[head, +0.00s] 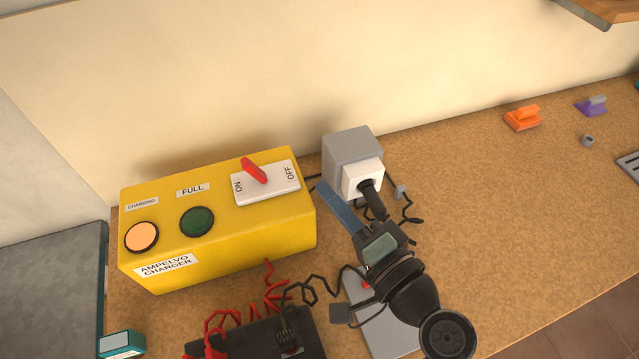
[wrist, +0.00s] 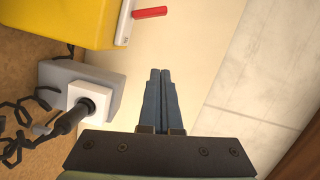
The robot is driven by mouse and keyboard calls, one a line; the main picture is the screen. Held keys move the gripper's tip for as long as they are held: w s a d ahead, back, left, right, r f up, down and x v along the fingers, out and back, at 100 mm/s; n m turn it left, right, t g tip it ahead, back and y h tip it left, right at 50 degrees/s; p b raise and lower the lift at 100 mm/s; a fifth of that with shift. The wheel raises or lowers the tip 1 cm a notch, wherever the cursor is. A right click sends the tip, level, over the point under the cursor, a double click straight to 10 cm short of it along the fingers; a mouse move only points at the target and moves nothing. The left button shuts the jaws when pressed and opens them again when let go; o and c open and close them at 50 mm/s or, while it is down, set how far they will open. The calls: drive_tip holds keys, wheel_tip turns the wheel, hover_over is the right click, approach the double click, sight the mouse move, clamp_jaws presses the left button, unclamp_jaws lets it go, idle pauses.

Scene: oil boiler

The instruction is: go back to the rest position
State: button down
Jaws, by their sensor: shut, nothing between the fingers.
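My gripper (head: 322,188) has slim blue fingers, pressed together with nothing between them. In the head view they point up and left, between the yellow charger (head: 217,245) and the grey socket box (head: 350,147). In the wrist view the shut fingers (wrist: 160,74) point at the bare wall, apart from the charger and the socket box. The charger has a red switch lever (head: 253,170) on a white plate. Its orange charging lamp (head: 142,237) looks bright and its green full lamp (head: 197,221) looks dark.
A black plug (head: 371,199) sits in the white socket face, its cable hanging beside it. A dark battery (head: 255,338) with red and black cables lies in front of the charger. Orange (head: 523,118) and purple (head: 591,106) clamps lie far right. The counter's right middle is clear.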

drive_tip(key=shift+a, duration=0.15)
idle(0.3)
drive_tip(key=w+a+r+n+t+h, duration=0.1)
drive_tip(key=w+r+n+t+h, duration=0.15)
drive_tip(key=r, duration=0.75)
drive_tip(key=w+r+n+t+h, duration=0.15)
drive_tip(key=w+r+n, duration=0.25)
drive_tip(key=r, duration=0.6)
drive_tip(key=s+r+n+t+h, duration=0.1)
drive_tip(key=s+r+t, duration=0.2)
drive_tip(key=r, duration=0.5)
drive_tip(key=s+a+r+n+t+h, duration=0.1)
drive_tip(key=s+r, duration=0.3)
drive_tip(key=r, duration=0.4)
drive_tip(key=s+r+n+t+h, duration=0.1)
drive_tip(key=s+r+t+h, duration=0.2)
drive_tip(key=r, duration=0.6)
drive_tip(key=shift+s+a+t, duration=0.15)
drive_tip(key=shift+s+t, duration=0.65)
drive_tip(key=shift+s, duration=0.05)
